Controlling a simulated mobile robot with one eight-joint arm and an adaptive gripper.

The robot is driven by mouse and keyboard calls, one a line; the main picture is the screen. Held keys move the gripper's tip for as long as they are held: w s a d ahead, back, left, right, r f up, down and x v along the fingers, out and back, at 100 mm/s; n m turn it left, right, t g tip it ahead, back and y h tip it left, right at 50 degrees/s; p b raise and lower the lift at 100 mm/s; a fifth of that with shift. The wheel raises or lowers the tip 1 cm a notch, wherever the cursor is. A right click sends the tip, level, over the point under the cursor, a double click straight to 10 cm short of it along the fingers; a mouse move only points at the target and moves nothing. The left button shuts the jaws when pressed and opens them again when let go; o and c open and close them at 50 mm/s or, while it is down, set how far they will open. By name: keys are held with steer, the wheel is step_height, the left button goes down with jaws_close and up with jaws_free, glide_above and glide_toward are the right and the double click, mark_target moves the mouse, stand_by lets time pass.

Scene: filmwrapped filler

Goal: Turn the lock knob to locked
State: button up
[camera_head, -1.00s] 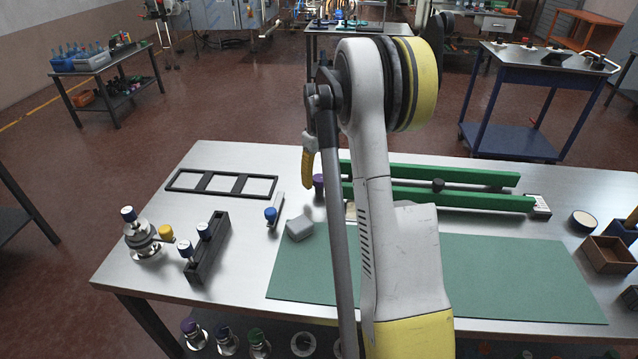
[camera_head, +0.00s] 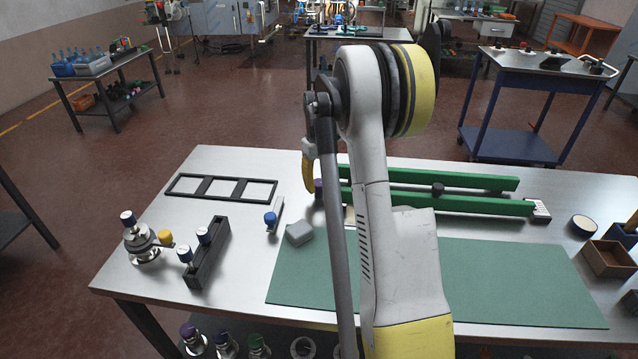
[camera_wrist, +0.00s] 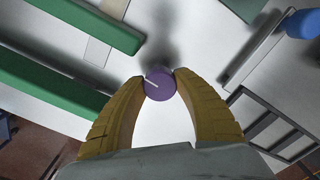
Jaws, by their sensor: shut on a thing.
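The purple lock knob (camera_wrist: 159,85) is round with a white pointer line on its face. In the wrist view the line points to the upper left. My gripper (camera_wrist: 159,84) has yellow fingers closed on both sides of the knob. In the head view the knob (camera_head: 319,188) is a small purple spot beside my arm, partly hidden. One yellow finger of my gripper (camera_head: 309,186) shows there; the other is hidden. Any lock markings cannot be made out.
A blue knob (camera_head: 270,219) on a plate and a grey block (camera_head: 299,233) are close by on the left. A green mat (camera_head: 500,280) lies in front.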

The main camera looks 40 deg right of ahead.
steer(key=m+p, duration=0.1)
steer(key=m, duration=0.3)
steer(key=m+p, duration=0.1)
steer(key=m, duration=0.8)
steer(key=shift+p, duration=0.3)
steer(key=shift+m, duration=1.9)
steer(key=o, duration=1.2)
